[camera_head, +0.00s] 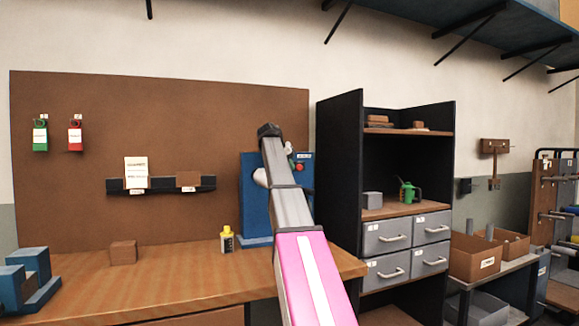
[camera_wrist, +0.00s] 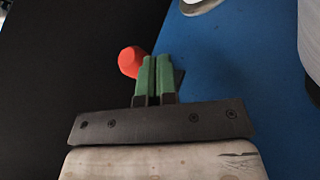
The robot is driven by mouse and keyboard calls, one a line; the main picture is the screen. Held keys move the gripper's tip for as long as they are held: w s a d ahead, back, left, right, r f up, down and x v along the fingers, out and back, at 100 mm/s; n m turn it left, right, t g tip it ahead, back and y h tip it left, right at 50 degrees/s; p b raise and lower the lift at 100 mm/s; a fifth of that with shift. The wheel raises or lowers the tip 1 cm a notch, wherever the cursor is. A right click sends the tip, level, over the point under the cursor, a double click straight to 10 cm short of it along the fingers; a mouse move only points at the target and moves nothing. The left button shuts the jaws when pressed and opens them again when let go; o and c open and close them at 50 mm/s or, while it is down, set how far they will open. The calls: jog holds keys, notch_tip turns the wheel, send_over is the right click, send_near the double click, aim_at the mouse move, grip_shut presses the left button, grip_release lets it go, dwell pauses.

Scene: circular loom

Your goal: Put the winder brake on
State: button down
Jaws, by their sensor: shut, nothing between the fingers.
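In the head view a blue machine housing (camera_head: 250,190) stands at the back of the wooden bench, partly hidden behind my arm. A small red knob (camera_head: 300,167) shows on its right side below a pale label. In the wrist view my gripper (camera_wrist: 153,62) is shut and empty, its green fingers side by side. An orange-red rounded knob (camera_wrist: 130,60) lies just left of the fingertips and partly behind them; I cannot tell whether they touch. A blue surface (camera_wrist: 230,75) fills the view right of the fingers. I cannot make out which part is the winder brake.
A dark shelf unit with grey drawers (camera_head: 387,238) is close on the right. The bench between block and bottle is clear.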

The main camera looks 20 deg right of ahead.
aim_at(300, 166)
jog(key=shift+s+d+n, duration=0.15)
jog(key=shift+s+n, duration=0.05)
jog(key=shift+n, duration=0.1)
jog(key=shift+s+d+n+t, duration=0.15)
jog(key=shift+n+t, duration=0.15)
jog(key=shift+t, duration=0.1)
jog(key=s+d+n+t, duration=0.1)
jog(key=n, duration=0.1)
jog(key=s+d+n+t+y, duration=0.1)
jog(key=shift+d+n, duration=0.35)
jog(key=shift+n, duration=0.05)
jog(key=d+n+t+y, duration=0.1)
jog(key=d+n, duration=0.1)
jog(key=d+n+t+y, duration=0.1)
jog(key=d+n, duration=0.1)
jog(key=shift+s+y, duration=0.15)
jog(key=shift+y, duration=0.25)
jog(key=shift+d, duration=0.15)
